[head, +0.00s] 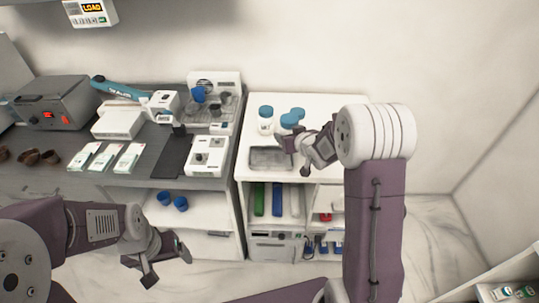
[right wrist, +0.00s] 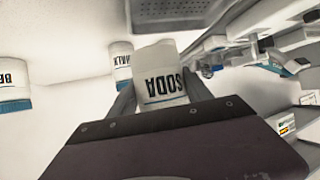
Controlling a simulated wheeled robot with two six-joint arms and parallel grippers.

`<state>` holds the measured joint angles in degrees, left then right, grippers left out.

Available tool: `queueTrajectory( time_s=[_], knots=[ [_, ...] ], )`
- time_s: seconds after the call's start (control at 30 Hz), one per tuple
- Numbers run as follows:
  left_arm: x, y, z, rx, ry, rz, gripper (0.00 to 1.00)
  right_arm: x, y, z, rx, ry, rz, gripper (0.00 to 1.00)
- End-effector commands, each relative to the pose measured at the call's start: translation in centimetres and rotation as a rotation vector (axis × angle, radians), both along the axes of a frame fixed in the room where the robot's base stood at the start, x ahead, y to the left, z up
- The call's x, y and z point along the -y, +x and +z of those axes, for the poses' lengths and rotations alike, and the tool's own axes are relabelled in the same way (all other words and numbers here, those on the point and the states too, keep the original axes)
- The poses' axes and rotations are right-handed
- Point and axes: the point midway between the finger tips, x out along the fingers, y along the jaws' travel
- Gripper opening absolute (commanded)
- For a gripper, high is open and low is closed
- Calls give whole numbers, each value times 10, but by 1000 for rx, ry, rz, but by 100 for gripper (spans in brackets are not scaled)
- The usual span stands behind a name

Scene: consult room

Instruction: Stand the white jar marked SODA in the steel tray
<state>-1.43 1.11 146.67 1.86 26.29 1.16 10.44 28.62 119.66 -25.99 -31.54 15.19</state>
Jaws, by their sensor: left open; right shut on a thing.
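The white jar marked SODA (right wrist: 160,82) is between the fingers of my right gripper (right wrist: 160,98), its lettering upside down in the right wrist view. In the head view a blue-lidded jar (head: 289,121) at that gripper (head: 291,147) appears to be it, just behind the steel tray (head: 268,158). I cannot tell whether its base touches the white top. The shallow tray is empty where visible; a grey panel, probably the tray (right wrist: 185,9), shows at the wrist view's top. My left gripper (head: 166,265) is open and empty, low in front of the grey bench.
Other jars stand close by, one marked CHALK (right wrist: 121,66) and one whose label starts BA (right wrist: 13,80). The white cabinet top (head: 330,103) holds them. The grey bench (head: 60,150) at left carries boxes, packets and devices. Shelves below hold coloured binders (head: 277,200).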

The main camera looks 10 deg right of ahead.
Motion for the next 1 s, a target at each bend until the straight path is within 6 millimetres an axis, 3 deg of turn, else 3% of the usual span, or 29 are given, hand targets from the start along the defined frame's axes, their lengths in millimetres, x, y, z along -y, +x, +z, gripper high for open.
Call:
queueTrajectory(
  time_s=[0.1, 0.3, 0.47, 0.7, 1.0],
  knots=[
    [0, 0, -3, 0, 0, 0, 83, -30, 8, -18, -2, 1, 6, 15],
    [0, 0, -2, 0, 0, 0, 83, -55, 17, -34, 0, -1, 3, 15],
    [0, 0, -2, 0, 0, 0, 83, -57, 18, -39, -1, -1, -1, 15],
    [0, 0, -1, 0, 0, 0, 83, -56, 17, -74, -1, -1, -1, 15],
    [0, 0, -4, 0, 0, 0, 83, -56, 18, -78, 0, 0, -1, 15]
  ],
)
